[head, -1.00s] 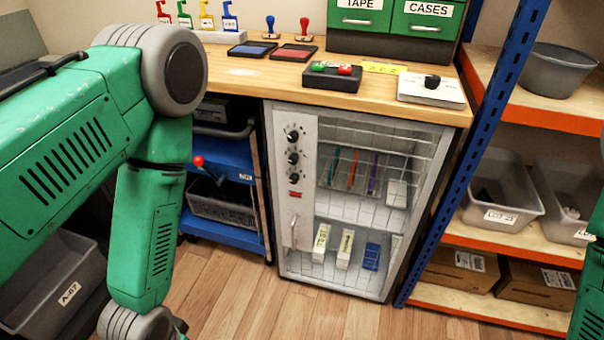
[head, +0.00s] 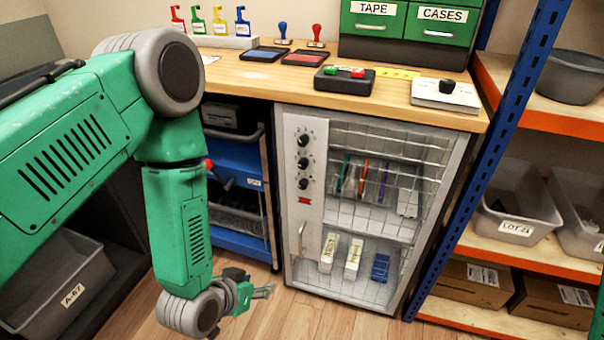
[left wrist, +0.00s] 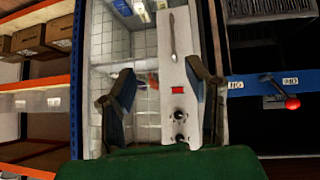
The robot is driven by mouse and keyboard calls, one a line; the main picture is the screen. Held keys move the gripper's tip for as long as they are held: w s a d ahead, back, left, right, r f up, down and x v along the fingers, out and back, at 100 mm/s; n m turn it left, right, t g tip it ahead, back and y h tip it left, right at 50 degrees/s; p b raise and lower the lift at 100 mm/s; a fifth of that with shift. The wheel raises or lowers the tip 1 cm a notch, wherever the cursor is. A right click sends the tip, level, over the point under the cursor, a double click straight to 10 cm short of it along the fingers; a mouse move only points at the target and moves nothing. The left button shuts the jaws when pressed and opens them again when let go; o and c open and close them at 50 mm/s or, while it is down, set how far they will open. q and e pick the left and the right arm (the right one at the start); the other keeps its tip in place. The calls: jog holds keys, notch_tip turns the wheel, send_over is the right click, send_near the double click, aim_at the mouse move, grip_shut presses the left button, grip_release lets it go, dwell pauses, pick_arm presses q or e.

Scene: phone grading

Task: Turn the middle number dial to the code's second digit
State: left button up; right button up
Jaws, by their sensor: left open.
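The cabinet's grey panel (head: 305,205) carries three black dials in a column, with a small red display below them. The middle number dial (head: 303,162) sits between the other two; its digit is too small to read. In the left wrist view, the scene is upside down and the middle dial (left wrist: 180,140) shows low, partly close to my green gripper body. My left gripper (head: 268,291) is open and empty, low in front of the cabinet's left side, below and apart from the dials. Its spread fingers (left wrist: 163,80) frame the panel. My right gripper is out of view.
The wire-fronted cabinet door (head: 365,270) looks shut, with a vertical handle (head: 301,238). A wooden bench (head: 300,95) is above it. A blue cart (head: 240,242) with a red-knobbed lever stands left. A blue shelf post (head: 480,170) bounds the right side.

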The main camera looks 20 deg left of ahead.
pick_arm(q)
jog(key=w+d+r+t+b, duration=0.1)
jog(key=w+d+r+t, duration=0.1)
jog(key=w+r+t, duration=0.65)
jog(key=n+b, duration=0.1)
jog(key=n, duration=0.1)
send_near(302, 167)
jog(key=shift+t+y, duration=0.35)
jog(key=shift+y, duration=0.05)
jog(key=w+b, duration=0.1)
jog(key=w, duration=0.2)
jog(key=w+b, duration=0.1)
jog(key=w, duration=0.2)
jog(key=w+d+b, duration=0.1)
jog(key=w, duration=0.2)
jog(key=shift+w+f, duration=0.2)
jog(key=shift+w, duration=0.2)
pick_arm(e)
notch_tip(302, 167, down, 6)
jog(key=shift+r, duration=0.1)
pick_arm(q)
grip_shut()
